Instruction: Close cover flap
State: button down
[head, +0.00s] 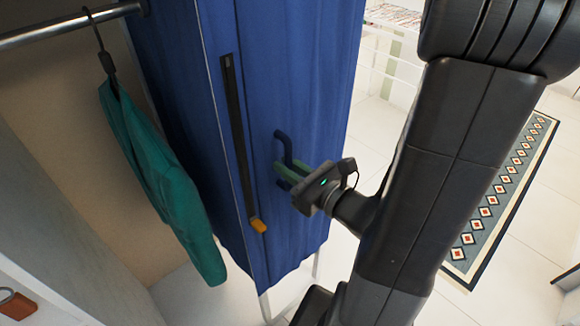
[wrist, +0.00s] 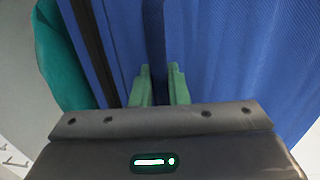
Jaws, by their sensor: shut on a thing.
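The cover flap (head: 180,90) is a blue fabric sheet hanging at the side of the open wardrobe. It carries a dark blue loop handle (head: 284,136). My gripper (head: 283,172) has green fingers and is shut on this handle, partly hiding its lower part. In the wrist view the dark handle strap (wrist: 154,50) runs between the two fingers (wrist: 160,86), against the blue cloth (wrist: 225,50). A black strip (head: 236,140) with an orange end (head: 258,225) runs along the cover beside the handle.
A green garment (head: 165,180) hangs from a metal rail (head: 65,28) to the left, close to the blue cover. A patterned rug (head: 500,200) lies on the white tiled floor at right. An orange-brown item (head: 16,304) sits at the lower left.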

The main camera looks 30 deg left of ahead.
jog(key=shift+r, duration=0.15)
jog(key=c, duration=1.8)
grip_release()
jog(key=shift+a, duration=0.1)
jog(key=shift+o, duration=0.2)
jog(key=shift+a, duration=0.4)
jog(key=v, duration=1.4)
jog(key=shift+b, duration=0.4)
jog(key=shift+w+a, duration=0.1)
jog(key=shift+a, duration=0.1)
jog(key=x, duration=1)
jog(key=shift+w, duration=0.1)
